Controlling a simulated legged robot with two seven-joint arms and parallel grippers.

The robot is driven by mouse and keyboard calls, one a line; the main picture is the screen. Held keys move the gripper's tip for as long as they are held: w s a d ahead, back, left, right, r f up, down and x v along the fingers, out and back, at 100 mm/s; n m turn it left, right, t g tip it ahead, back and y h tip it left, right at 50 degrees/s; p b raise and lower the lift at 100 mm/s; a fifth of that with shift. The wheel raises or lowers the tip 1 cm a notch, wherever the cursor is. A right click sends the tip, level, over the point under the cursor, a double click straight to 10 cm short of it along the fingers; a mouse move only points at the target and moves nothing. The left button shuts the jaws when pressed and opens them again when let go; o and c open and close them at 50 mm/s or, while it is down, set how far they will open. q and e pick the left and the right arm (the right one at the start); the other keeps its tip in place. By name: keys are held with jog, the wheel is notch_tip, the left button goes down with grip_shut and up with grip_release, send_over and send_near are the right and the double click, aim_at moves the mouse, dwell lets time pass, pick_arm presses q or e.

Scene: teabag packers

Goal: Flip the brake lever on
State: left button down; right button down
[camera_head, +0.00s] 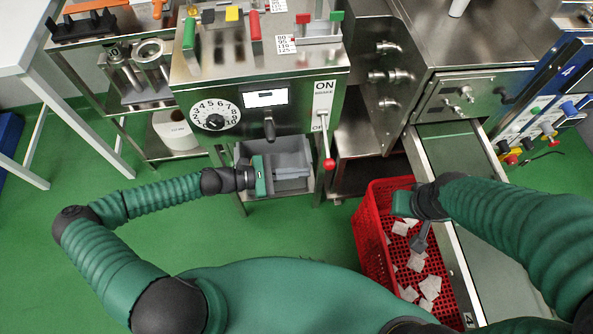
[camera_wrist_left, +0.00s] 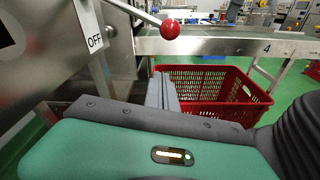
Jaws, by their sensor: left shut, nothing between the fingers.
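The brake lever (camera_head: 327,145) is on the right side of the steel machine's front, below a label (camera_head: 323,92) reading ON at the top and OFF at the bottom. It hangs down to the OFF end with its red ball knob (camera_head: 329,164). In the left wrist view the knob (camera_wrist_left: 170,29) is beyond the fingers, near the OFF label (camera_wrist_left: 94,40). My left gripper (camera_head: 308,173) is shut and empty, just left of the knob and slightly below it, apart from it. Its fingers also show in the left wrist view (camera_wrist_left: 161,92). My right gripper (camera_head: 420,240) is above the red crate; its jaw opening is unclear.
A grey bin (camera_head: 290,152) sits under the machine behind my left gripper. The red crate (camera_head: 368,238) holds several white teabags, beside a conveyor (camera_head: 455,160) on the right. A dial (camera_head: 214,118) and small display (camera_head: 266,97) are on the machine's front.

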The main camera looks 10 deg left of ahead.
pick_arm(q)
jog(key=w+d+r, duration=0.1)
jog(key=d+r, duration=0.2)
jog(key=d, duration=0.2)
jog(key=shift+d+b, duration=0.2)
jog(key=shift+b, duration=0.1)
jog(key=s+r+n+p, duration=0.1)
jog(key=r+p, duration=0.1)
jog(key=p, duration=0.2)
jog(key=r+p, duration=0.3)
jog(key=p, duration=0.2)
jog(key=s+d+r+n+p, duration=0.1)
jog(key=r+p, duration=0.2)
jog(key=p, duration=0.1)
jog(key=shift+s+r+n+g+p, duration=0.2)
jog(key=shift+s+n+g+p, duration=0.1)
jog(key=shift+p, duration=0.05)
notch_tip(320, 180, up, 5)
jog(key=n+g+h+p, duration=0.1)
jog(key=n+p, duration=0.6)
send_over(325, 161)
jog(key=s, duration=0.2)
jog(key=shift+w+a+f, duration=0.1)
